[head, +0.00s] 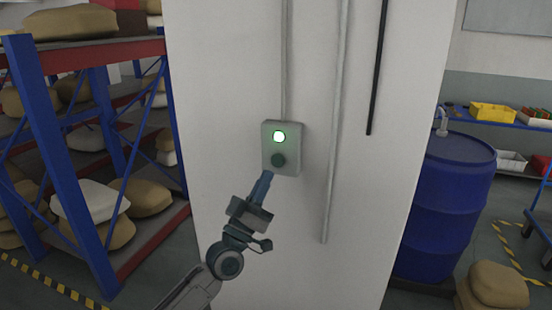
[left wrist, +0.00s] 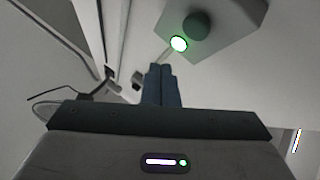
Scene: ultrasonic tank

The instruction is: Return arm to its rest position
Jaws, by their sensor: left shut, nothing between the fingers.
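My left arm comes up from the bottom in the head view, and its gripper (head: 267,178) is shut and empty. Its fingertips are just below the grey control box (head: 289,165) on the white pillar. The box has a lit green lamp (head: 279,136) above a dark green round button (head: 278,160). In the left wrist view the shut blue fingers (left wrist: 161,72) point toward the box (left wrist: 236,22), with the lit lamp (left wrist: 179,43) and the button (left wrist: 196,26) beyond the tips. I cannot tell whether the fingertips touch the box. My right gripper is in neither view.
The white pillar (head: 225,80) stands directly in front, with conduits (head: 335,130) running down it. A blue-framed rack (head: 60,150) with sacks is at the left. A blue drum (head: 445,205) stands right of the pillar, with sacks (head: 497,287) on the floor near it.

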